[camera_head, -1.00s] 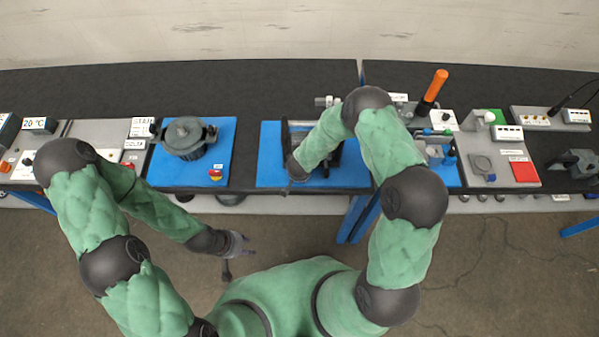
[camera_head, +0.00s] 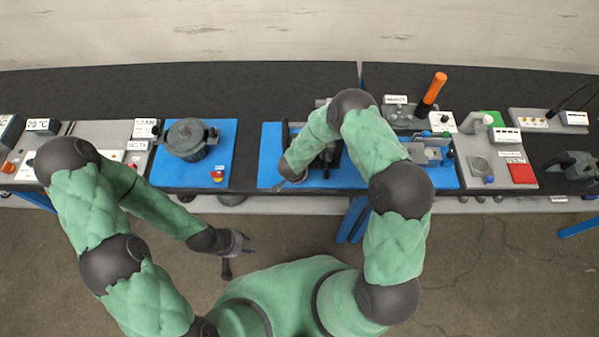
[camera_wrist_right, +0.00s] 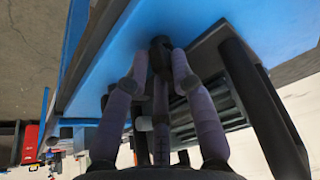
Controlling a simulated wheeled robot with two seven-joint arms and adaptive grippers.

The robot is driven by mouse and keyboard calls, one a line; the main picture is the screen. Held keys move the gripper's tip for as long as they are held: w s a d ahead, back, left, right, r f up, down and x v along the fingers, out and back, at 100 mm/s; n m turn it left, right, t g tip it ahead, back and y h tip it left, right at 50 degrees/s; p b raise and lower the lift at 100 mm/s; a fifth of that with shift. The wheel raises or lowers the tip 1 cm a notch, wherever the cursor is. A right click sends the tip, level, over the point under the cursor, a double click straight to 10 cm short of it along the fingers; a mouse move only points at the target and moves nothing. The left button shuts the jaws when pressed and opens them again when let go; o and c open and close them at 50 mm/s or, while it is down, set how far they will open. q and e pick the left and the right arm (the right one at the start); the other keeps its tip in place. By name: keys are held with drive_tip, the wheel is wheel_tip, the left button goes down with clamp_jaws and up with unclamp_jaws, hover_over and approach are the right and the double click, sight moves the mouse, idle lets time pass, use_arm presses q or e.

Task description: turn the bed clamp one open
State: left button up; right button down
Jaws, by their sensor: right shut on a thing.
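The bed clamp one is a dark handle (camera_wrist_right: 160,50) in the right wrist view, standing against the blue board. My right gripper (camera_wrist_right: 154,62) is shut on it, with fingers on both sides of the dark end. In the head view my right wrist is over the front left of the middle blue board (camera_head: 266,160), and the arm hides most of the clamp and the fingers. How far the clamp is turned cannot be told. My left gripper (camera_head: 240,252) is open and empty, in front of the bench over the floor.
A dark round pot-like unit (camera_head: 188,138) and a red button (camera_head: 217,176) sit on the left blue board. Dark bars (camera_wrist_right: 262,110) run close beside my right fingers. An orange handle (camera_head: 434,88) stands up at the right. The floor in front is clear.

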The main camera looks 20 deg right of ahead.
drive_tip(key=m, duration=0.1)
drive_tip(key=m+p, duration=0.1)
drive_tip(key=m+g+h, duration=0.1)
drive_tip(key=shift+w+a+r+m, duration=0.15)
drive_tip(key=shift+a+m, duration=0.1)
drive_tip(key=shift+m, duration=0.15)
drive_tip(key=m, duration=0.1)
drive_tip(key=m+g, duration=0.1)
drive_tip(key=m, duration=0.1)
drive_tip(key=shift+w+a+m+h+p, duration=0.15)
drive_tip(key=shift+m+h+p, duration=0.15)
drive_tip(key=shift+h, duration=0.1)
drive_tip(key=m, duration=0.1)
drive_tip(key=m+g, duration=0.1)
drive_tip(key=m, duration=0.1)
drive_tip(key=shift+w+a+f+m+g+b, duration=0.15)
drive_tip(key=shift+w+f+m+g+b, duration=0.05)
drive_tip(key=shift+m+g+b, duration=0.1)
drive_tip(key=shift+w+m+g+b, duration=0.15)
drive_tip(key=shift+m+g+b, duration=0.5)
drive_tip(key=shift+m, duration=1.15)
drive_tip(key=shift+r, duration=0.1)
drive_tip(key=c, duration=1)
unclamp_jaws()
drive_tip(key=shift+c, duration=0.2)
drive_tip(key=v, duration=1.2)
